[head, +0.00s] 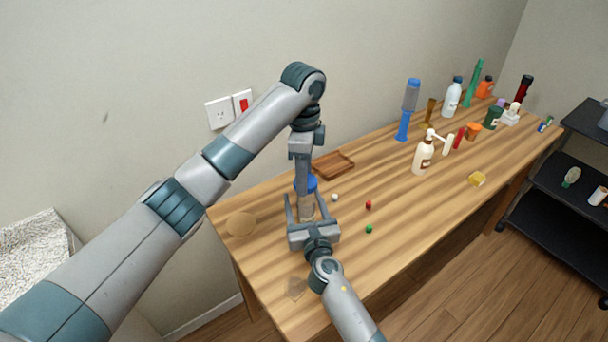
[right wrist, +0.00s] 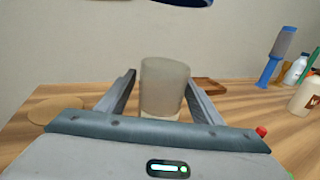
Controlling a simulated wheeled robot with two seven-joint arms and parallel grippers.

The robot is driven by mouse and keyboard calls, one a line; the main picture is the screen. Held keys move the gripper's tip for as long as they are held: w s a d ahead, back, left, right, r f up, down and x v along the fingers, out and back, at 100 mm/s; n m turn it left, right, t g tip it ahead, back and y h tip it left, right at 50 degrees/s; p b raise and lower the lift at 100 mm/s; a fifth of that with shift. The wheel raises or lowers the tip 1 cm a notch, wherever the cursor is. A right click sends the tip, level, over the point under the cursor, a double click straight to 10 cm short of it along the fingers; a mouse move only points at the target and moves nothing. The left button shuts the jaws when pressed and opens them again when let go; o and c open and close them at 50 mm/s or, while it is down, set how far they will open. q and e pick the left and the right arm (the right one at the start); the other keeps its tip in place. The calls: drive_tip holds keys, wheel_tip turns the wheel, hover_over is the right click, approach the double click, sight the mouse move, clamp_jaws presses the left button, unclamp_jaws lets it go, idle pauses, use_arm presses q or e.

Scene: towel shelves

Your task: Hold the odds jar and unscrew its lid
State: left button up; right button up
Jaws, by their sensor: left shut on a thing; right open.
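The odds jar (head: 306,210) is a translucent grey jar, seen upright and lidless in the right wrist view (right wrist: 164,88), with a paler band low down. My right gripper (head: 312,220) is open, its two fingers on either side of the jar; in its wrist view small gaps show beside the jar. The blue lid (head: 307,184) is above the jar; its underside edge shows at the top of the right wrist view (right wrist: 178,2), clear of the jar's rim. My left gripper (head: 304,174) points down from above, shut on the lid. The jar's base is hidden.
A wooden tray (head: 334,164) lies behind the jar; a round tan disc (head: 240,223) lies left. Small white (head: 334,198), red (head: 368,204) and green (head: 369,229) pieces lie to the right. A pump bottle (head: 423,157) and several other bottles stand farther right.

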drive_tip(key=v, duration=1.1)
drive_tip(key=shift+s+d, duration=0.1)
drive_tip(key=shift+s, duration=0.25)
